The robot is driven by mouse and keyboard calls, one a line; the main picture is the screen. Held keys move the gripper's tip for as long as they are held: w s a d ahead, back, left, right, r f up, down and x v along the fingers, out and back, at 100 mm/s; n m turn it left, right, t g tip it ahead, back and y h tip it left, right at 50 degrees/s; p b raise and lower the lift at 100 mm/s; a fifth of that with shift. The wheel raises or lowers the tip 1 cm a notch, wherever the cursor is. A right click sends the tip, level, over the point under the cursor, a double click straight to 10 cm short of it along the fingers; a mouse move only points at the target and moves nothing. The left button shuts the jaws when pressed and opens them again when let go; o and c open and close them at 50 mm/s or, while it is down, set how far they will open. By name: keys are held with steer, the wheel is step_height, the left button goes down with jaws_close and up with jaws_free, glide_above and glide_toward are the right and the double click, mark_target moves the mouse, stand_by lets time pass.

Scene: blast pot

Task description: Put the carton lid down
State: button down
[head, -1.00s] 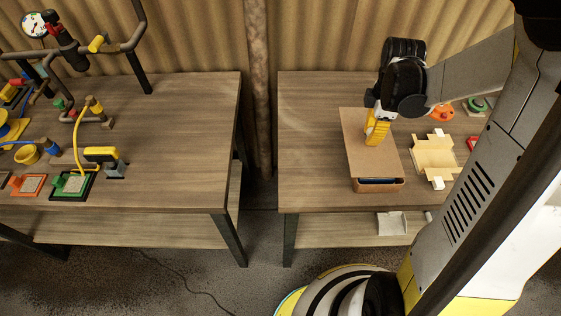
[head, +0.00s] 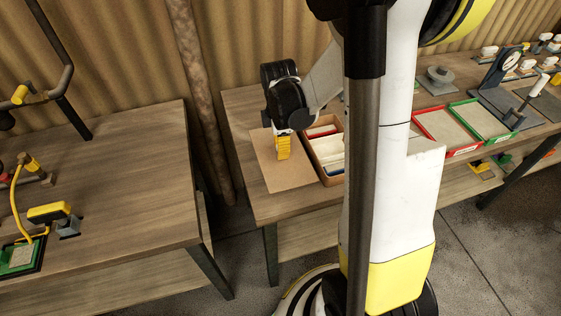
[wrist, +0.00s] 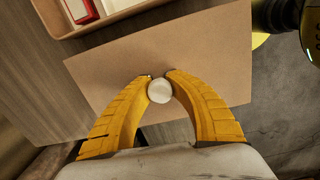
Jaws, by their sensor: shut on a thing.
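The carton lid (head: 291,176) is a flat brown panel. In the head view it lies roughly level just left of the open carton (head: 334,181), near the table's left edge. My gripper (head: 283,156) points down over the lid. In the wrist view my yellow fingers (wrist: 159,84) are shut on the lid's round white knob (wrist: 160,92), with the lid (wrist: 205,50) spread beneath. I cannot tell whether the lid touches the tabletop. The carton (wrist: 128,13) shows at the top left there, with red and white things inside.
The table (head: 240,103) has some bare wood behind the lid. A gap parts it from the left table (head: 130,150). Red and green trays (head: 470,122) and a blue-grey device (head: 497,80) stand to the right. My own body hides part of the middle.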

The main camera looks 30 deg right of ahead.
steer(key=shift+f+b, duration=0.9)
steer(key=shift+f, duration=1.1)
steer(key=shift+f, duration=0.2)
steer(key=c, duration=1.4)
jaws_free()
steer(key=shift+o, duration=0.2)
steer(key=shift+r, duration=0.1)
